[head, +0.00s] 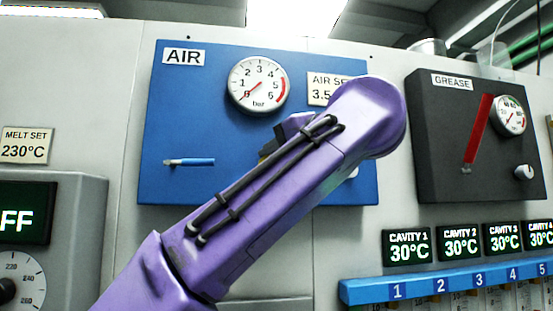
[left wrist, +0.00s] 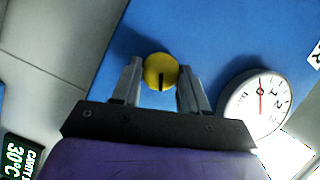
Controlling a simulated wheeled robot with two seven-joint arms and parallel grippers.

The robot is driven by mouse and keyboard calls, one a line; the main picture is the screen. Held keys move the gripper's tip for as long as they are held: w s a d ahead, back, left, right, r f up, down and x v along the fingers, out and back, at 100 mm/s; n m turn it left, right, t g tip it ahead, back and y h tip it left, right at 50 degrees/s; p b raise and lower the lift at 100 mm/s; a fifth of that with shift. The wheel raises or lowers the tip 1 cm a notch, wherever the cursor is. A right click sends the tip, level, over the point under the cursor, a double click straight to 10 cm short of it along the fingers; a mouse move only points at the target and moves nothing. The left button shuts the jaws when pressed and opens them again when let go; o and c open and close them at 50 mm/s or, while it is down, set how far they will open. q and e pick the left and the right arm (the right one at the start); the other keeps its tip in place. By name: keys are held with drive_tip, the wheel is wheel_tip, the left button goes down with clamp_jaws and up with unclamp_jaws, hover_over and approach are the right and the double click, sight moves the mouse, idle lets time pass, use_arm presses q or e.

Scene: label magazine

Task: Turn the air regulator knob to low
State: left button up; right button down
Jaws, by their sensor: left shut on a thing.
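The air regulator knob (left wrist: 160,72) is round and yellow with a dark mark, seen on the blue panel in the left wrist view. My left gripper (left wrist: 160,78) has one finger on each side of the knob and is shut on it. The knob's mark points down toward the gripper's palm in that view. In the head view my purple left arm hides the knob and most of the gripper. The blue AIR panel (head: 226,62) carries a pressure gauge (head: 258,85), also in the left wrist view (left wrist: 254,104); its needle is near 0 bar. My right gripper is not in view.
A blue lever (head: 190,162) lies level at the panel's lower left. An AIR SET plate (head: 326,88) is partly behind my arm. A dark GREASE panel (head: 436,110) with a red lever (head: 477,130) stands to the right. Cavity displays (head: 407,246) sit lower right.

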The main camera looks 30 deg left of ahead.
use_arm(q)
drive_tip(key=n+h, duration=0.1)
drive_tip(key=n, duration=0.2)
drive_tip(key=n+t+h, duration=0.1)
drive_tip(key=n+h, duration=0.1)
drive_tip(key=n, duration=0.1)
drive_tip(key=n+h, duration=0.2)
drive_tip(key=n, duration=0.1)
drive_tip(key=shift+s+a+r+t, duration=0.2)
drive_tip(key=shift+a+r+t, duration=0.05)
drive_tip(key=shift+r+t, duration=0.1)
idle(0.7)
drive_tip(key=o, duration=1.1)
drive_tip(key=shift+c, duration=0.2)
drive_tip(key=p+v, duration=0.2)
drive_tip(key=v, duration=0.8)
drive_tip(key=shift+r, duration=0.2)
drive_tip(key=shift+s, duration=0.1)
